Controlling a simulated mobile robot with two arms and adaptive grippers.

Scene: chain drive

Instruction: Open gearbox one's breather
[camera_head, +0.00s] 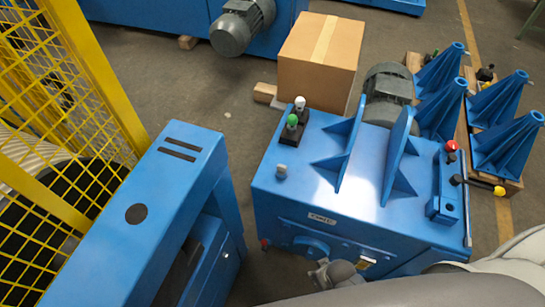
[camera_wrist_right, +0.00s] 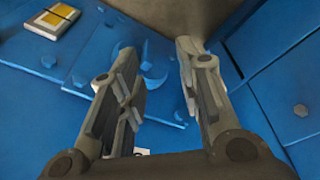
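The blue gearbox housing (camera_head: 290,205) stands right of centre in the head view. A small grey cap (camera_head: 281,170) sits on its top near the left edge; I cannot tell whether this is the breather. My right gripper (camera_head: 325,272) is low at the housing's front face, below the round blue cover (camera_head: 312,247). In the right wrist view my right gripper (camera_wrist_right: 160,62) has its fingers apart. A blue wing-shaped fitting (camera_wrist_right: 153,68) on a blue surface shows between them; I cannot tell whether a finger touches it. My left gripper is out of view.
Knobs with green (camera_head: 292,121) and white (camera_head: 299,103) tops stand at the housing's back left. A red-topped lever (camera_head: 451,146) is at its right. A cardboard box (camera_head: 320,55) stands behind. A blue machine (camera_head: 150,215) and yellow mesh fence (camera_head: 85,60) are left.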

